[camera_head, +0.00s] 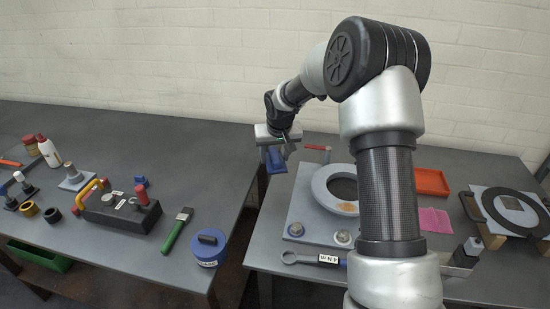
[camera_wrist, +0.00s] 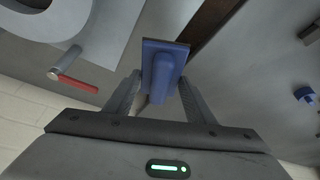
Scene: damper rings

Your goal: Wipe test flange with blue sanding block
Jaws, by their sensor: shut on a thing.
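My gripper (camera_wrist: 157,88) is shut on the blue sanding block (camera_wrist: 164,68), which sits between its two fingers in the wrist view. In the head view the blue block (camera_head: 276,160) hangs below my gripper (camera_head: 272,145), near the gap between the two tables. The test flange (camera_head: 318,190) is a grey ring on a light plate on the right table, to the right of the block and apart from it. A brownish patch (camera_head: 346,208) shows on its front face. My arm hides part of the flange's right side. The flange also shows at the wrist view's upper left (camera_wrist: 70,18).
A red-handled lever (camera_head: 316,147) stands at the plate's back edge. A wrench (camera_head: 310,258), an orange tray (camera_head: 431,182), a pink cloth (camera_head: 434,220) and a black ring (camera_head: 510,210) lie on the right table. The left table holds a toolbox (camera_head: 120,215), a green-handled brush (camera_head: 177,230) and a blue tin (camera_head: 208,250).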

